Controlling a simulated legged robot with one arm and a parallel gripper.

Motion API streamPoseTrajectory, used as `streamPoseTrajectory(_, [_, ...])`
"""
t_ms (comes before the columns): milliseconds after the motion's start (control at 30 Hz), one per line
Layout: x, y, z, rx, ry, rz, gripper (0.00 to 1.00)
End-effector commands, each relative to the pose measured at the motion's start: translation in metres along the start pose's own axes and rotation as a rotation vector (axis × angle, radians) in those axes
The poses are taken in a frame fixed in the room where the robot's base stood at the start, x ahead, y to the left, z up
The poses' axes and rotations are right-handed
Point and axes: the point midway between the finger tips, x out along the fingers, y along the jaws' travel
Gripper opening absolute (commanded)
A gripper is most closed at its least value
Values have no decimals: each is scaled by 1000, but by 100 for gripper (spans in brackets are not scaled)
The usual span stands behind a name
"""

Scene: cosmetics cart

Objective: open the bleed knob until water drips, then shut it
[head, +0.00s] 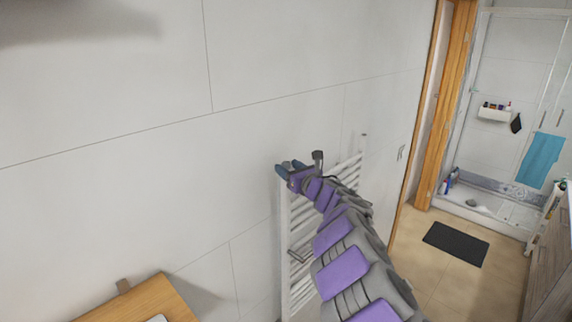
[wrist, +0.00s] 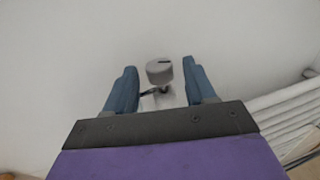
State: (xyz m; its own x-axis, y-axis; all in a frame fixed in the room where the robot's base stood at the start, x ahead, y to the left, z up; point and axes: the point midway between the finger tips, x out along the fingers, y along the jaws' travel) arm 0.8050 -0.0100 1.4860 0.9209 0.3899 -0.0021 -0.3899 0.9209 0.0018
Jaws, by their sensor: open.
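The bleed knob (wrist: 159,71) is a small grey rounded cap with a dark slot mark on top. In the wrist view it stands between the two blue fingers of my gripper (wrist: 159,65), with a gap on each side. The fingers are open and do not visibly touch it. A pale fitting shows below the knob, partly hidden by my gripper. In the head view my gripper (head: 290,168) is at the top left corner of the white towel radiator (head: 298,215), and the knob is hidden there. I see no water drops.
The radiator bars (wrist: 285,115) run along the right in the wrist view. A white tiled wall (head: 120,110) is behind. A wooden surface (head: 150,300) is at the lower left. A dark mat (head: 456,244) lies on the floor near the shower at the right.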

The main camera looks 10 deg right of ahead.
Motion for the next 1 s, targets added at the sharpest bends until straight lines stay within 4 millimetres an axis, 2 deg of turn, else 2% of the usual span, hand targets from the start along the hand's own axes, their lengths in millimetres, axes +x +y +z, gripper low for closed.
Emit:
streamPoseTrajectory(233, [16,0,1,0,-2,2,55])
streamPoseTrajectory(667, [20,-1,0,-1,0,-2,55])
streamPoseTrajectory(1000, [20,0,1,-1,-1,-2,22])
